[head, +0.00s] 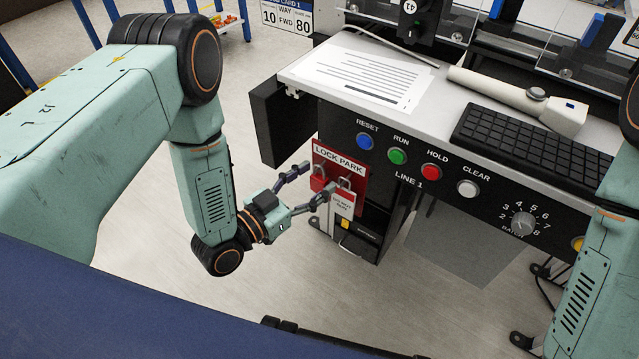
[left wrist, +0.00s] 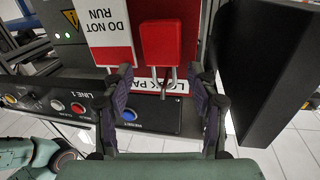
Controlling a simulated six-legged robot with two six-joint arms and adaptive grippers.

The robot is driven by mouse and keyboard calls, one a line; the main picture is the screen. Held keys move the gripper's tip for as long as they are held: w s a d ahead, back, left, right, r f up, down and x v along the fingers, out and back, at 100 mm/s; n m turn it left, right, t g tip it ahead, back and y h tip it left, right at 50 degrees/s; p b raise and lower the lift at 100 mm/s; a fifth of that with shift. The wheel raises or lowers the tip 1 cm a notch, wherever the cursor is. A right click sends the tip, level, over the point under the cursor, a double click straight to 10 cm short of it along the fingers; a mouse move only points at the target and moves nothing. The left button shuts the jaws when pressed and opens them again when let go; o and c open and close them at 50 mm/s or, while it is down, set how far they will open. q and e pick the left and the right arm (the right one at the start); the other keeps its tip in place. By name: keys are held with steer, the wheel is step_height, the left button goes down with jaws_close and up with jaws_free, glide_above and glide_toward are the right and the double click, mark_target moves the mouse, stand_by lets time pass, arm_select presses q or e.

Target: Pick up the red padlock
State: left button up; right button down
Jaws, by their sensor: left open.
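The red padlock (head: 318,183) hangs by its shackle on the red LOCK PARK board (head: 352,176) at the console's left end. In the left wrist view, which shows the board upside down, the padlock (left wrist: 168,43) has a plain red body and a metal shackle. My left gripper (head: 318,178) is open in front of the board. In the left wrist view its fingers (left wrist: 161,72) stand apart either side of the shackle line, with the padlock body beyond the tips. I cannot tell whether a finger touches it. My right gripper is out of view.
A white DO NOT RUN tag (head: 343,204) hangs beside the padlock. A black panel (head: 281,122) juts out left of the board. The console front has buttons, including a blue RESET button (head: 365,142). A keyboard (head: 513,139) lies on top. Open floor lies below my gripper.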

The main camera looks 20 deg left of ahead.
arm_select(q)
steer(key=shift+a, duration=0.15)
steer(key=c, duration=0.4)
jaws_close()
